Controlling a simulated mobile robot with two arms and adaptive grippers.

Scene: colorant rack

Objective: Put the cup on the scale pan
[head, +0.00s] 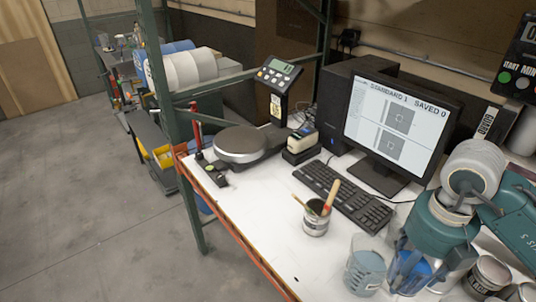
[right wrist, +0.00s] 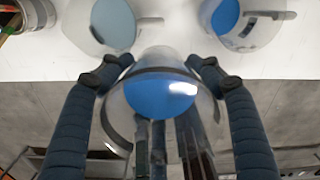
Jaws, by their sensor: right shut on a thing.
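The scale pan (head: 240,143) is a round grey disc, bare, on the scale at the table's left end. In the right wrist view my right gripper (right wrist: 160,66) is shut around a clear cup (right wrist: 160,98) holding blue liquid, one finger on each side. In the head view my teal right arm is at the lower right, far from the pan; it partly hides a clear cup with blue liquid (head: 411,272). Beside it stands a clear cup with paler grey-blue liquid (head: 366,268). My left gripper is out of view.
A can with brushes (head: 316,220), a keyboard (head: 343,195) and a small printer-like device (head: 301,142) stand between the cups and the scale. A monitor (head: 398,125) stands behind. White tabletop is clear along the front edge.

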